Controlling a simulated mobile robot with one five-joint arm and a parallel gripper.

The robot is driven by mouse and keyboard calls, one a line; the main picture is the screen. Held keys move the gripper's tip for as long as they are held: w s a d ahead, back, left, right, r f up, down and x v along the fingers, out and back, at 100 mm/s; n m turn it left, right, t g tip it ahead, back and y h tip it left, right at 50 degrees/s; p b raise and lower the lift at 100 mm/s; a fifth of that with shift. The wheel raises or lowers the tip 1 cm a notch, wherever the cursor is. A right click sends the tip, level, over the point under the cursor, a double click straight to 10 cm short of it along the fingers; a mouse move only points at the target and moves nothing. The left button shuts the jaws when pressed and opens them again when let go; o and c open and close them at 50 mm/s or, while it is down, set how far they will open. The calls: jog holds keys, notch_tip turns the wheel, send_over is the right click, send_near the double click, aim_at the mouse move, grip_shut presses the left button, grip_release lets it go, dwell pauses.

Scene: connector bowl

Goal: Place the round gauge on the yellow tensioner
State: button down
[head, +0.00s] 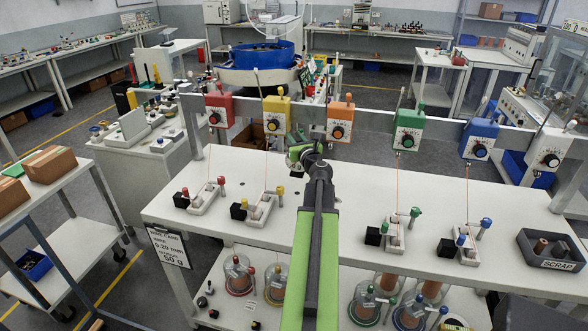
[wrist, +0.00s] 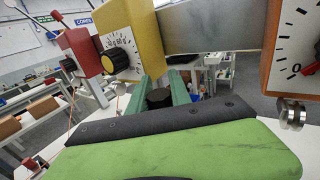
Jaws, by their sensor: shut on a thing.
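The yellow tensioner (head: 276,115) hangs on the rail between the red and orange ones. It also shows at the top of the wrist view (wrist: 132,42), with its white dial and black knob. My gripper (head: 301,152) is just below the rail, below and slightly right of the yellow tensioner. In the wrist view its green fingers (wrist: 160,95) are closed around a dark, blunt-ended thing (wrist: 158,98), which I take to be the round gauge. Most of it is hidden by the fingers, and its face does not show. It looks apart from the tensioner.
The orange tensioner (head: 340,118) is close on the right, and the red one (head: 219,108) on the left. Threads run down to small clamp stands on the white bench (head: 335,225). A scrap tray (head: 552,264) sits at the right end.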

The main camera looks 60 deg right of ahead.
notch_tip(320, 180, down, 9)
jog(key=b, duration=0.8)
jog(key=c, duration=1.6)
grip_release()
jog(key=shift+f, duration=0.2)
jog(key=o, duration=0.4)
jog(key=shift+r, duration=0.1)
jog(key=shift+r, duration=0.1)
